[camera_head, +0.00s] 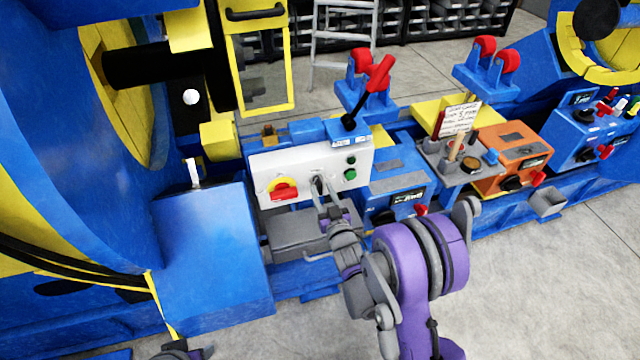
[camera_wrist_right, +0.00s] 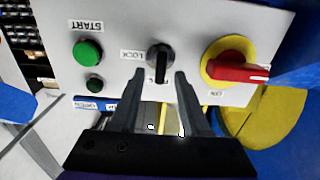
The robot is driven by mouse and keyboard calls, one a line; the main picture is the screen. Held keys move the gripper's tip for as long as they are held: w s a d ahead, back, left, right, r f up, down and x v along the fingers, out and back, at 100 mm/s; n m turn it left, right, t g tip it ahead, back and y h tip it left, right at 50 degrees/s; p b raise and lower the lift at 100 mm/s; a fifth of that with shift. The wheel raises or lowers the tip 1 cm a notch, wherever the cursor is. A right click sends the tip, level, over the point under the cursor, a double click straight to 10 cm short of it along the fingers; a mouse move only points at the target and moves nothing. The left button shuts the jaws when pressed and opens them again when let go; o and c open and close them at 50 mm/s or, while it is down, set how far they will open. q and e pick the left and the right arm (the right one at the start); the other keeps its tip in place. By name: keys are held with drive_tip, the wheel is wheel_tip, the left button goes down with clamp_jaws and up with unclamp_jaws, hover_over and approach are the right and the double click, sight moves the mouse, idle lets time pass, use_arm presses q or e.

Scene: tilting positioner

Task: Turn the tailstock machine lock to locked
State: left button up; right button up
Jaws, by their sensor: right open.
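A black lock knob (camera_wrist_right: 160,58) sits on a light grey control panel (camera_head: 275,165), beside a label that reads LOCK in the right wrist view. Its handle points roughly up and down in that view. My right gripper (camera_wrist_right: 159,73) is open, its fingertips on either side of the knob's lower end; I cannot tell whether they touch it. In the head view this gripper (camera_head: 325,196) reaches the panel's front and partly hides the knob. A small part of my left arm shows at the bottom edge of the head view; its fingers cannot be made out.
The panel also bears a red and yellow rotary switch (camera_head: 283,189) and a green start button (camera_head: 350,174). A blue housing (camera_head: 215,240) stands close to the left. An orange box (camera_head: 515,143) and a blue control box (camera_head: 580,130) are farther right. Grey floor lies open at the front right.

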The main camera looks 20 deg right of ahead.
sight(321, 189)
drive_tip(key=shift+w, duration=1.5)
drive_tip(key=shift+c, duration=0.3)
clamp_jaws()
